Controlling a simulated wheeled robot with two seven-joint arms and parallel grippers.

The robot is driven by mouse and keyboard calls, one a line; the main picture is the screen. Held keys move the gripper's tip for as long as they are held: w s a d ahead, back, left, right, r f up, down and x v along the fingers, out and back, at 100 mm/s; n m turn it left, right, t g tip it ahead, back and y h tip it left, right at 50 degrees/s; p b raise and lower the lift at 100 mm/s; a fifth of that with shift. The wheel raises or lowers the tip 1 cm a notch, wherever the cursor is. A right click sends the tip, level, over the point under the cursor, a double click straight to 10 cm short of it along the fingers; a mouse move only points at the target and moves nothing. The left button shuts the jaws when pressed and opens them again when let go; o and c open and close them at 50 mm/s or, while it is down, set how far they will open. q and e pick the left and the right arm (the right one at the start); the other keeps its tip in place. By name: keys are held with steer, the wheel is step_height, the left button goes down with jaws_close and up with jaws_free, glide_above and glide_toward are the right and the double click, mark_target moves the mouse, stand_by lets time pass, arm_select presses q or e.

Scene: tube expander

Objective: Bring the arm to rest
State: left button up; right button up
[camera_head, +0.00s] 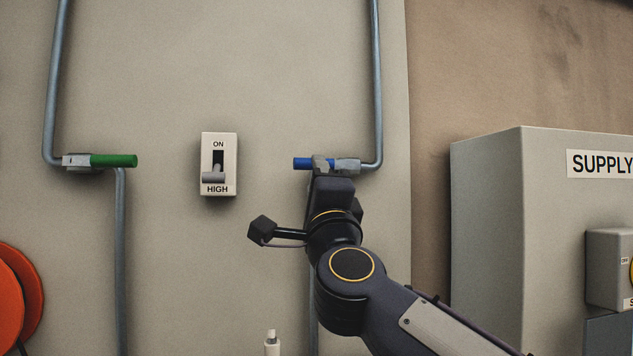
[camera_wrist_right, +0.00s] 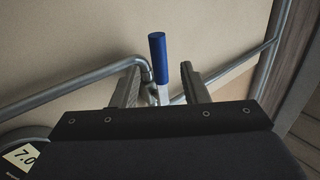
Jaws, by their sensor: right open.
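My right arm comes in from the lower right in the head view. Its gripper (camera_head: 322,164) is up at the blue-handled valve (camera_head: 302,163) on the right pipe. In the right wrist view the gripper (camera_wrist_right: 160,85) is open, with one finger on each side of the valve's stem. The blue handle (camera_wrist_right: 157,46) stands between and beyond the fingertips there. In the head view the handle lies level, pointing left, and the gripper hides part of the valve. Whether a finger touches it I cannot tell. My left gripper is not in view.
A green-handled valve (camera_head: 113,161) sits on the left pipe. A switch box (camera_head: 218,186) marked ON and HIGH is on the wall between the valves. A grey SUPPLY cabinet (camera_head: 504,200) stands right of my arm. Orange discs (camera_head: 22,294) are at the left edge.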

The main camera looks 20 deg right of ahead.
steer(key=shift+a+f+n+y, duration=0.2)
steer(key=shift+f+n+y, duration=0.15)
steer(key=shift+n+y, duration=0.3)
steer(key=s+a+f+n+g+y, duration=0.25)
steer(key=f+n+g+y, duration=0.2)
steer(key=f+n, duration=0.6)
steer(key=s+a+f+n+g+y, duration=0.2)
steer(key=s+f+n+g+y, duration=0.25)
steer(key=f, duration=1.05)
steer(key=s+f+n+g, duration=0.1)
steer(key=s+f+g, duration=0.2)
steer(key=s+f, duration=0.3)
steer(key=s+d+f+n+g, duration=0.1)
steer(key=s+f+g, duration=0.2)
steer(key=f, duration=1)
steer(key=s+d+f+n+g, duration=0.1)
steer(key=s+f+g, duration=0.2)
steer(key=s+f, duration=0.6)
steer(key=shift+f, duration=0.4)
